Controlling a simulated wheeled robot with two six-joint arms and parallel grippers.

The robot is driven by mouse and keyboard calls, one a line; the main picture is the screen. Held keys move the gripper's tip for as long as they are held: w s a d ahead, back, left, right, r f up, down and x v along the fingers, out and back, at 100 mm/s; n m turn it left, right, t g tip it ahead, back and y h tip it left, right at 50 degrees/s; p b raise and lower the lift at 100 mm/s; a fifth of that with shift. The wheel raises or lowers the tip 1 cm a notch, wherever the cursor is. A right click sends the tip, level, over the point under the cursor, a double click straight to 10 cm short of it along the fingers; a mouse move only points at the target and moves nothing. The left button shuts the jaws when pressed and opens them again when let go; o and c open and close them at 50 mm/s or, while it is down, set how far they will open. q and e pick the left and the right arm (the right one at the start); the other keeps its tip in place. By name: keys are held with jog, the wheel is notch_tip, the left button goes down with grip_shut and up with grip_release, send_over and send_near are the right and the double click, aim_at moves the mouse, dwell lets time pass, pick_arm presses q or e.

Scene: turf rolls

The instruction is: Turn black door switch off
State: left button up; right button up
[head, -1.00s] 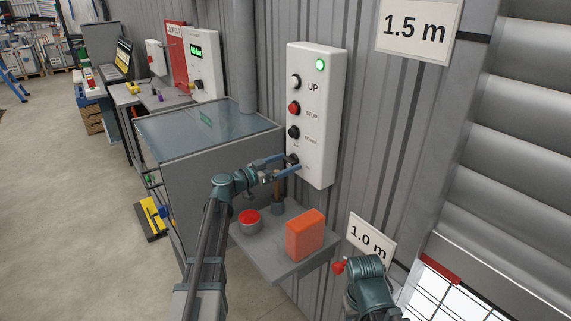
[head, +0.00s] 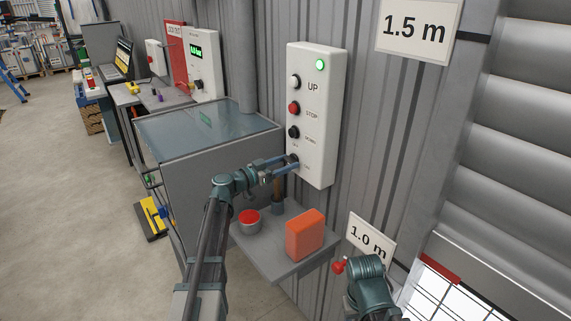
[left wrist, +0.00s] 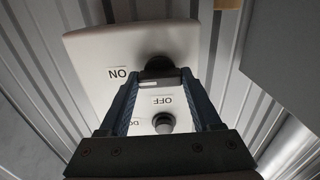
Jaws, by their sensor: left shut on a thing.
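The white control panel (head: 318,150) hangs on the ribbed wall with a lit green lamp at its top and UP and STOP buttons below. The black door switch (left wrist: 160,66) is a round knob at the panel's low end, between ON and OFF labels in the left wrist view. My left gripper (head: 292,163) is shut on this switch, one blue finger on each side. It also shows in the left wrist view (left wrist: 158,80). The knob's exact setting is hard to read. Of my right arm only the teal wrist shows at lower right; its fingers are not seen.
A grey cabinet (head: 215,165) stands left of the panel. A dark button (left wrist: 163,122) sits between my fingers in the left wrist view.

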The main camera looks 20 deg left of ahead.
pick_arm(q)
jog(key=n, duration=0.8)
jog(key=shift+n, duration=0.4)
jog(key=n, duration=0.8)
jog(key=shift+n, duration=0.6)
jog(key=o, duration=1.4)
jog(key=shift+a, duration=0.1)
jog(key=v, duration=1.3)
jog(key=shift+s+a, duration=0.2)
jog(key=shift+s, duration=0.1)
